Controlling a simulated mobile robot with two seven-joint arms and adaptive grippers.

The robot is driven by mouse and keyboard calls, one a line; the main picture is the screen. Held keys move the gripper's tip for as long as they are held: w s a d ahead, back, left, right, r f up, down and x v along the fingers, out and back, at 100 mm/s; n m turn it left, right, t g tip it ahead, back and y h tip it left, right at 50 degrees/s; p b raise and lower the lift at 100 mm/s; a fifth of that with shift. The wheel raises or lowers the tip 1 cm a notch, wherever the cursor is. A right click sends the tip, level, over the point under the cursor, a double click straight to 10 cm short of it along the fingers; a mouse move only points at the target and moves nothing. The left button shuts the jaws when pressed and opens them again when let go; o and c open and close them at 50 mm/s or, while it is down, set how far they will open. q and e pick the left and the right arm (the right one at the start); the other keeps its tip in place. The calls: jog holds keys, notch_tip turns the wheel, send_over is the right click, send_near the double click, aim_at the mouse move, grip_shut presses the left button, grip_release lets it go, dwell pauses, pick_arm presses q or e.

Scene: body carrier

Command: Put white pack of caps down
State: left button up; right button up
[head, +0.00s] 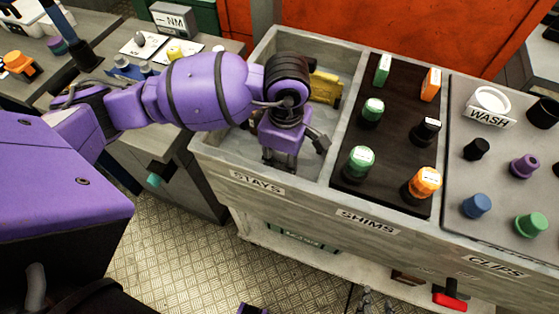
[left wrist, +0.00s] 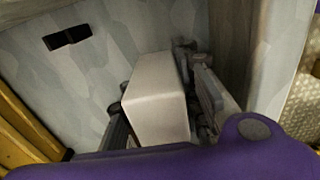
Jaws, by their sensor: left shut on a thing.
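The white pack of caps (left wrist: 158,98) shows in the left wrist view as a plain white block between the fingers of my left gripper (left wrist: 165,120). In the head view my left gripper (head: 290,158) points down inside the grey bin labelled STAYS (head: 215,160). The pack is hidden there by the gripper and arm. I cannot tell whether the pack touches the bin floor. A small grey part of what looks like my right gripper (head: 372,302) shows at the bottom edge of the head view; its fingers are not clear.
A yellow piece (head: 326,88) lies in the bin behind my left gripper. The dark SHIMS panel (head: 390,140) to the right holds several green, orange and black items. The CLIPS panel (head: 500,155) is farther right. A cluttered bench (head: 185,165) stands left of the bin.

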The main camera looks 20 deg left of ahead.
pick_arm(q)
jog(key=shift+f, duration=0.2)
jog(key=shift+f, duration=0.1)
jog(key=shift+f, duration=0.15)
jog(key=o, duration=1.3)
jog(key=shift+c, duration=0.2)
notch_tip(320, 180, up, 13)
jog(key=shift+f, duration=0.2)
